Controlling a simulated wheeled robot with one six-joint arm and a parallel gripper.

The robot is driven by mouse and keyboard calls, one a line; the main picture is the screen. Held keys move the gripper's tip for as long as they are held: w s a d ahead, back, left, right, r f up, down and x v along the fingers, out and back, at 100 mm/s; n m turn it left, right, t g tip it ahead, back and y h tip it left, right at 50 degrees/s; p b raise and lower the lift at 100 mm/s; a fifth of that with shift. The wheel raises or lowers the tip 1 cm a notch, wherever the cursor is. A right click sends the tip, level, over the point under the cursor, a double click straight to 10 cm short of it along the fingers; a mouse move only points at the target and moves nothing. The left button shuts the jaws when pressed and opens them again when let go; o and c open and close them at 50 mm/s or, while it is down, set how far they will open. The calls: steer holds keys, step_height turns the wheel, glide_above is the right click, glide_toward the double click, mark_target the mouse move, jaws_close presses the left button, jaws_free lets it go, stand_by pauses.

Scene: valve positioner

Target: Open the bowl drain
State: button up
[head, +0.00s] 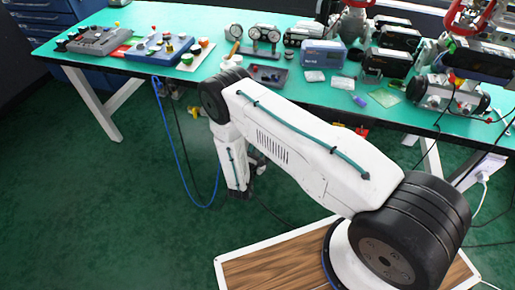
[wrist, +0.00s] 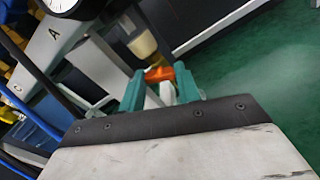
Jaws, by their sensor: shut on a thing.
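In the wrist view, a pale yellowish bowl (wrist: 140,42) hangs at the upper middle. Just below it is the orange bowl drain handle (wrist: 158,75). My gripper (wrist: 160,82) has its two teal fingers on either side of the handle's lower part and is shut on it. A small white part (wrist: 167,93) shows between the fingers. The fingers partly hide the handle, so its exact turn cannot be told. In the head view, my arm hides the bowl and drain, and the fingertips are not clear.
A round gauge (wrist: 62,5) and grey panel sit upper left in the wrist view, with blue and black hoses (wrist: 35,118) nearby. In the head view, the green bench (head: 225,75) carries several instruments. A blue cable (head: 178,155) hangs below its edge. Green floor (head: 90,210) is clear at left.

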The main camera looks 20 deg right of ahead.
steer(key=shift+m, duration=1.4)
steer(key=o, duration=1)
steer(key=shift+v, duration=3.95)
